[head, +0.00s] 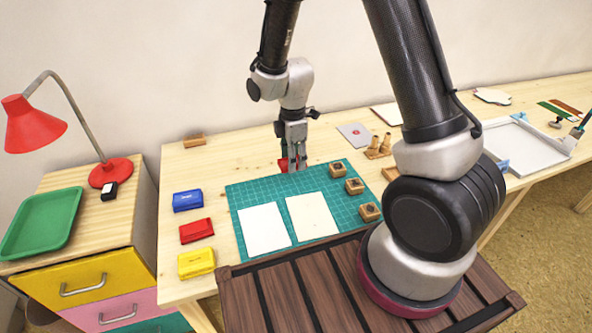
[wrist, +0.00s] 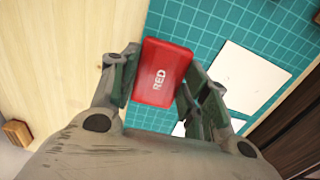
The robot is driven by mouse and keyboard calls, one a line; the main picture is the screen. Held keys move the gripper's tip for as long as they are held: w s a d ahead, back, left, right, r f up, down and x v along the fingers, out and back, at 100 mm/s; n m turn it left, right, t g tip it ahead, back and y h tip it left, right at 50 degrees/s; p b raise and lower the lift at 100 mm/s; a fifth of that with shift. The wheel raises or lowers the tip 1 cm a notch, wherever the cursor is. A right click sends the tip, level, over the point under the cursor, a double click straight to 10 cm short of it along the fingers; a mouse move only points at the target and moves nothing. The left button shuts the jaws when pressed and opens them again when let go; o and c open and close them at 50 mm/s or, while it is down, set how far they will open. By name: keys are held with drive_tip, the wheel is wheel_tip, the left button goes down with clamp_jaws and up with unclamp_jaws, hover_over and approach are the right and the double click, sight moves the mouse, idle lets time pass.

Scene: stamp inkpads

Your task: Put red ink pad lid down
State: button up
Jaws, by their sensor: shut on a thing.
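My gripper (head: 293,160) is shut on a red lid (wrist: 163,72) marked "RED", with one finger on each long side in the wrist view. In the head view only a little of the red lid (head: 283,163) shows beside the fingers. They are over the back edge of the green cutting mat (head: 240,193); the exact height above it is hard to tell. The red ink pad (head: 196,231) sits on the table left of the mat, between the blue ink pad (head: 187,201) and the yellow ink pad (head: 196,262).
Two pale paper sheets (head: 264,229) lie on the mat, with several wooden stamps (head: 354,187) along its right side. A wooden block (head: 194,140) stands at the back left. Bare table (head: 220,165) lies behind and left of the mat. A red lamp (head: 110,172) stands on the drawer cabinet.

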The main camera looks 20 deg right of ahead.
sight(293, 177)
drive_tip(key=shift+a+f, duration=0.1)
drive_tip(key=shift+f, duration=2.2)
drive_tip(key=o, duration=0.8)
drive_tip(key=shift+f, duration=0.15)
drive_tip(key=shift+c, duration=0.2)
